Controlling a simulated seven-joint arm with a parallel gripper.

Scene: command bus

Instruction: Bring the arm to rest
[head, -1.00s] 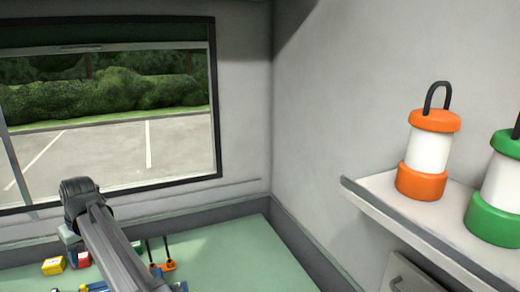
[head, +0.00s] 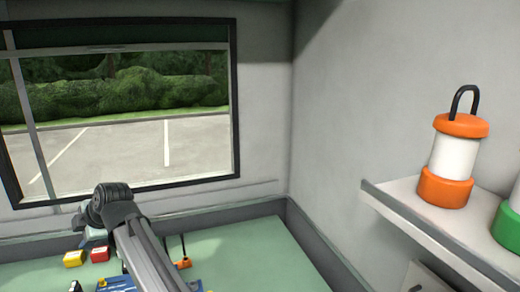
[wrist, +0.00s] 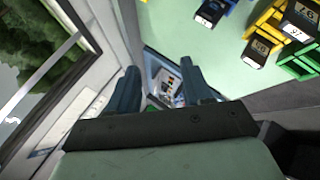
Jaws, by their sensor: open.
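My arm (head: 145,250) reaches up from the bottom of the head view, its dark elbow-like joint at the lower left over the green tabletop (head: 245,250). In the wrist view my gripper (wrist: 160,82) shows as two dark blue-grey fingers, spread apart with nothing between them. Behind the gap, farther off, is a small panel with coloured marks, partly covered by the fingers. The fingers touch nothing that I can see. The head view does not show the fingertips clearly.
Yellow (head: 73,258) and red (head: 100,254) blocks lie on the table near my arm. An orange lantern (head: 453,155) stands on the right-hand shelf (head: 415,212). The right part of the tabletop is clear.

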